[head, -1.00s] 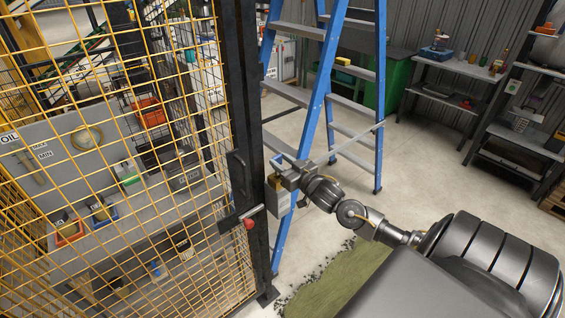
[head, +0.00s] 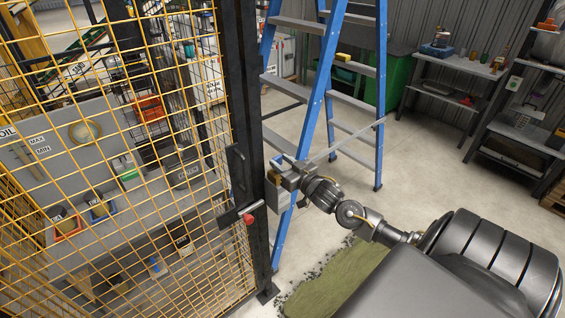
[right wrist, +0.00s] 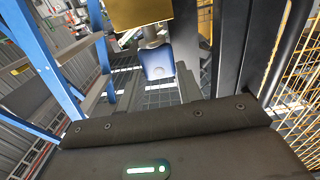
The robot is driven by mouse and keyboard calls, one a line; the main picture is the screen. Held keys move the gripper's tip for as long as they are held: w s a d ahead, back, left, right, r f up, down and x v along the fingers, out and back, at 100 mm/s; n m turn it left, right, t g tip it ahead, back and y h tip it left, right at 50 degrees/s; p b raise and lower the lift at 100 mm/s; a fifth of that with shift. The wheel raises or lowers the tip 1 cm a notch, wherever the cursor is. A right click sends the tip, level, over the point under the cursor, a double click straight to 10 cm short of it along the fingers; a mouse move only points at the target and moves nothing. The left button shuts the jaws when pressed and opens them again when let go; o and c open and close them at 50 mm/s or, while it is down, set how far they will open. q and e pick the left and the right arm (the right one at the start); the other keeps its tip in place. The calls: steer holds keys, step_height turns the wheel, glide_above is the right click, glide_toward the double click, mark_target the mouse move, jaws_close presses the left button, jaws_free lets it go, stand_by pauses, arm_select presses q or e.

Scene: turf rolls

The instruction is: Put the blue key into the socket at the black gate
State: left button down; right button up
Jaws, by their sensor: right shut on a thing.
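The black gate post (head: 247,130) stands left of centre in the head view. A grey box with a brass-coloured front (head: 275,179) is beside it, and a brass block (right wrist: 138,12) shows at the top of the right wrist view. My right gripper (head: 281,168) is close to this box and shut on the blue key (right wrist: 157,60). The key's blue head shows in the right wrist view, its metal shank pointing up toward the brass block. The key's tip is hidden, so I cannot tell whether it is in the socket. My left gripper is not in view.
Yellow mesh fencing (head: 120,150) fills the left, with a red-knobbed handle (head: 247,219) on the gate. A blue stepladder (head: 325,95) stands right behind my right gripper. Shelves (head: 455,65) are at the back right.

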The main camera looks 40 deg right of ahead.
steer(key=shift+f+b, duration=0.5)
steer(key=shift+f, duration=0.5)
steer(key=o, duration=1.1)
steer(key=shift+s+a+b, duration=0.1)
steer(key=shift+s+b, duration=1.6)
steer(key=shift+s, duration=3.7)
